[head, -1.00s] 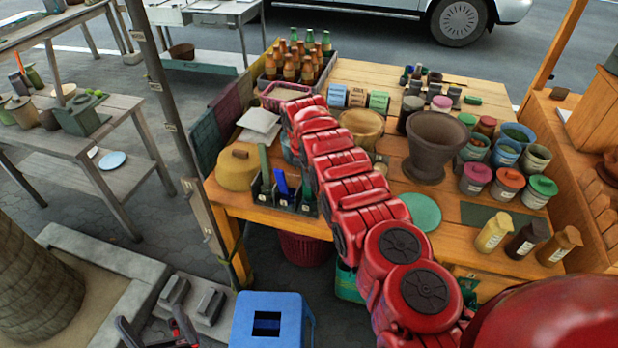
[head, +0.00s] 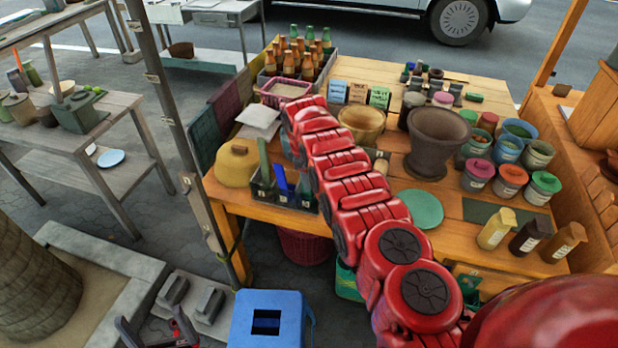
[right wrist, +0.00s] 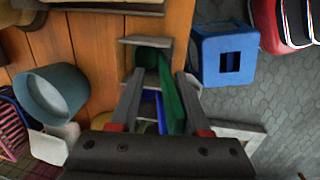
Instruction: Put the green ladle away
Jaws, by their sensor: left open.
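A dark rack (head: 290,200) with compartments stands at the table's front left corner. A tall dark green handle (head: 264,160) stands in its left compartment, a blue one (head: 281,180) beside it and a shorter green one at the right. I cannot tell which green piece is the ladle. In the right wrist view, a long green piece (right wrist: 172,105) shows between the spread fingers of my right gripper (right wrist: 160,75), above the rack. My right gripper is hidden behind its red arm in the head view. My left gripper (head: 158,334) is open and empty, low at the bottom left.
A blue stool (head: 270,320) stands in front of the table. A large clay mortar (head: 434,140) and several jars fill the right side.

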